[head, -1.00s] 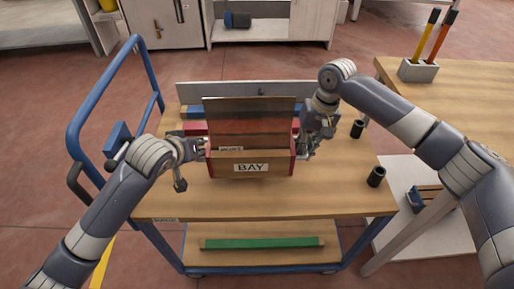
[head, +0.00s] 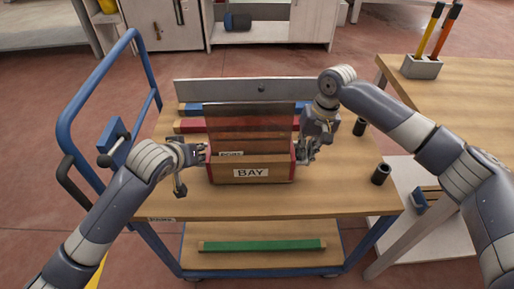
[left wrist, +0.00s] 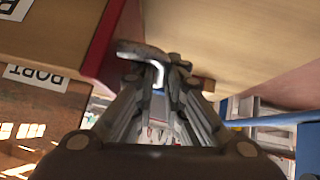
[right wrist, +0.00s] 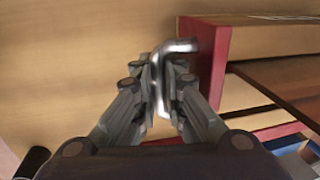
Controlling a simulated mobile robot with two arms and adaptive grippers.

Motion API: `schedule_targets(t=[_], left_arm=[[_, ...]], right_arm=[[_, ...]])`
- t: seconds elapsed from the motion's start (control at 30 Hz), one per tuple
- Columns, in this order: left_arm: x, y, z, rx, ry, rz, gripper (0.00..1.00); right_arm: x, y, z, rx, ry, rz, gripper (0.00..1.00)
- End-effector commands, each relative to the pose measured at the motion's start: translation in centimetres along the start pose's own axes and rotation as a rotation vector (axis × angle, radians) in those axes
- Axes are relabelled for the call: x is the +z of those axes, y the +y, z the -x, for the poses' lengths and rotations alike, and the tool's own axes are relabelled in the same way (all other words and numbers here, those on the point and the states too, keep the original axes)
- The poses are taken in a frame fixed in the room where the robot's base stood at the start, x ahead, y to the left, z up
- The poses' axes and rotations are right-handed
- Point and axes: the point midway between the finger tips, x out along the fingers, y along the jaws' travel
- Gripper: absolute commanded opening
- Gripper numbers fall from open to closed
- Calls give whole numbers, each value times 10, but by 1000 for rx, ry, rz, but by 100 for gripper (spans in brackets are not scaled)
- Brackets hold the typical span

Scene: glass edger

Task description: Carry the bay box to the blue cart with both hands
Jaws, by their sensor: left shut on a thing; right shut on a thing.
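The bay box (head: 215,174), wooden with red ends and a BAY label, is over the middle of the blue cart's wooden top (head: 165,205). It looks level; I cannot tell whether its base touches the top. Tinted brownish panes (head: 250,120) stand upright in it. My left gripper (head: 204,154) is shut on the metal handle at its left end, seen in the left wrist view (left wrist: 152,62). My right gripper (head: 301,153) is shut on the right handle, seen in the right wrist view (right wrist: 167,75).
Blue and red bars (head: 190,126) lie behind the box, before a grey upright panel (head: 215,90). Black cups (head: 380,174) stand on the cart's right. A green bar (head: 262,246) lies on the lower shelf. The blue push handle (head: 95,90) rises at left; a wooden table (head: 470,100) is at right.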

Motion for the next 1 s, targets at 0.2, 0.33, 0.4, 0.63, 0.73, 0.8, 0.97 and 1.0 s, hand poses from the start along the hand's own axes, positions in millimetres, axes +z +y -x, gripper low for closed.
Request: schedule_targets(t=[0.2,0.33,0.4,0.63,0.73,0.8,0.97,1.0], left_arm=[[5,-7,-8,-12,7,1,0],[6,-7,-8,-13,2,1,31],[6,-6,-8,-10,2,1,31],[7,-4,-8,-4,1,0,31],[7,-3,-7,-3,0,0,31],[7,-2,-4,-1,1,0,31],[7,-2,13,0,1,0,31],[7,-2,19,-1,2,-1,31]], right_arm=[[-1,6,-11,8,1,-5,0],[0,7,-11,9,-2,-5,30],[0,6,-11,7,-2,-4,30],[0,3,-11,3,-1,-2,30],[0,3,-11,2,0,-1,30],[0,2,-11,1,0,0,30],[0,2,-11,0,0,0,30],[0,2,-11,0,0,0,30]])
